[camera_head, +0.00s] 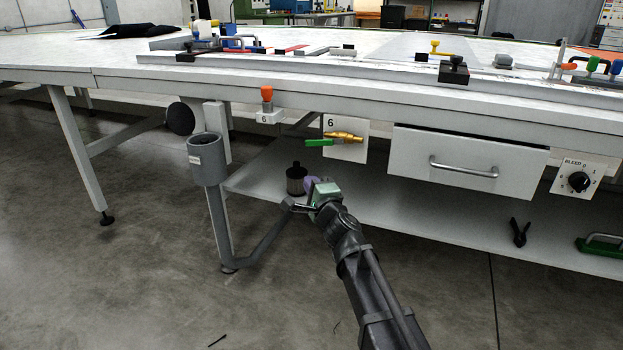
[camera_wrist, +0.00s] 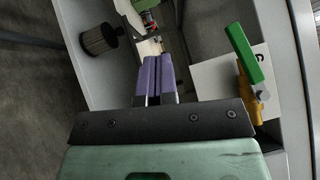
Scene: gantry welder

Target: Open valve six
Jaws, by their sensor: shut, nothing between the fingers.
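Valve six is a brass valve (camera_head: 344,136) with a green lever handle (camera_head: 319,143), mounted on a white plate marked 6 (camera_head: 333,125) below the table edge. The lever lies level, pointing left, in line with the brass body. In the wrist view the green handle (camera_wrist: 243,52) and brass body (camera_wrist: 250,98) are right of my gripper. My gripper (camera_wrist: 156,62) has purple fingers, shut together with nothing between them. In the head view my gripper (camera_head: 308,184) is below and a little left of the valve, apart from it.
A grey cup holder (camera_head: 206,158) stands at the left. An orange-topped switch labelled 6 (camera_head: 267,101) is on the table edge. A dark canister (camera_head: 296,179) sits on the lower shelf (camera_head: 400,213). A drawer (camera_head: 465,163) and bleed knob (camera_head: 578,181) are at the right.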

